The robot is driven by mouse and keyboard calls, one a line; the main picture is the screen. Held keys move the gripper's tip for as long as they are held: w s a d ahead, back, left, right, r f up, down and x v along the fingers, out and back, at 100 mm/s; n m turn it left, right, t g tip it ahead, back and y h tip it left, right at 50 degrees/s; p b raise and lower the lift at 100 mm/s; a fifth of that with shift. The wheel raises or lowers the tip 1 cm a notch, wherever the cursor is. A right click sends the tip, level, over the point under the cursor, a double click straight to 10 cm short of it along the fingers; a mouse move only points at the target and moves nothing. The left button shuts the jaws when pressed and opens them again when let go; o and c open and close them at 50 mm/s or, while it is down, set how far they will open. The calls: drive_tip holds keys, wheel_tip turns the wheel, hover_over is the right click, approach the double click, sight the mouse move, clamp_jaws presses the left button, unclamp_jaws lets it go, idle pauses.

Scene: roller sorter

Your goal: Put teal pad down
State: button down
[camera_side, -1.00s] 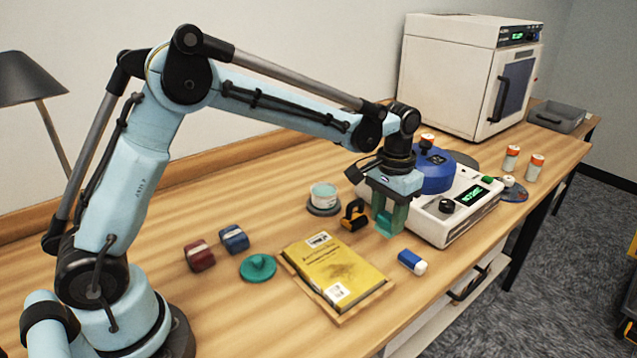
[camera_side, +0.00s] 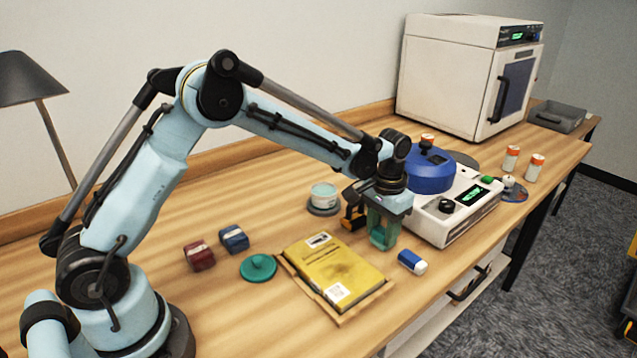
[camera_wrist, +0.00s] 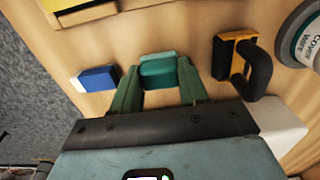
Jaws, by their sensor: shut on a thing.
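The teal pad (camera_wrist: 159,72) is a small block held between the green fingers of my gripper (camera_wrist: 160,88) in the wrist view. In the side view my gripper (camera_side: 383,236) points down just above or at the tabletop, in front of the white machine. The pad (camera_side: 380,240) shows there only partly between the fingers, much like them in colour. I cannot tell whether its underside touches the table.
A blue and white eraser (camera_side: 412,262) lies close in front. A yellow and black tool (camera_side: 352,216) stands just left of my gripper. A yellow book (camera_side: 335,268) lies on a wooden tray, left. The white machine (camera_side: 455,215) stands right. A teal lidded disc (camera_side: 258,267) lies left.

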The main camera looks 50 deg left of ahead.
sight(383, 231)
drive_tip(key=c, duration=0.6)
unclamp_jaws()
drive_tip(key=shift+r, duration=0.1)
wheel_tip(383, 231, up, 12)
drive_tip(key=s+a+r+t, duration=0.3)
drive_tip(key=s+r+t, duration=0.15)
drive_tip(key=s, duration=0.55)
drive_tip(key=shift+s+a+f+t, duration=0.15)
drive_tip(key=shift+s+f+t, duration=0.45)
drive_tip(key=shift+s, duration=1)
drive_tip(key=shift+s+a+f+t, duration=0.25)
drive_tip(key=shift+s+f, duration=0.55)
drive_tip(key=shift+s, duration=0.75)
drive_tip(key=shift+s+a+f+t, duration=0.1)
drive_tip(key=shift+s+f+t, duration=0.5)
drive_tip(key=shift+s, duration=1)
drive_tip(key=shift+f, duration=0.1)
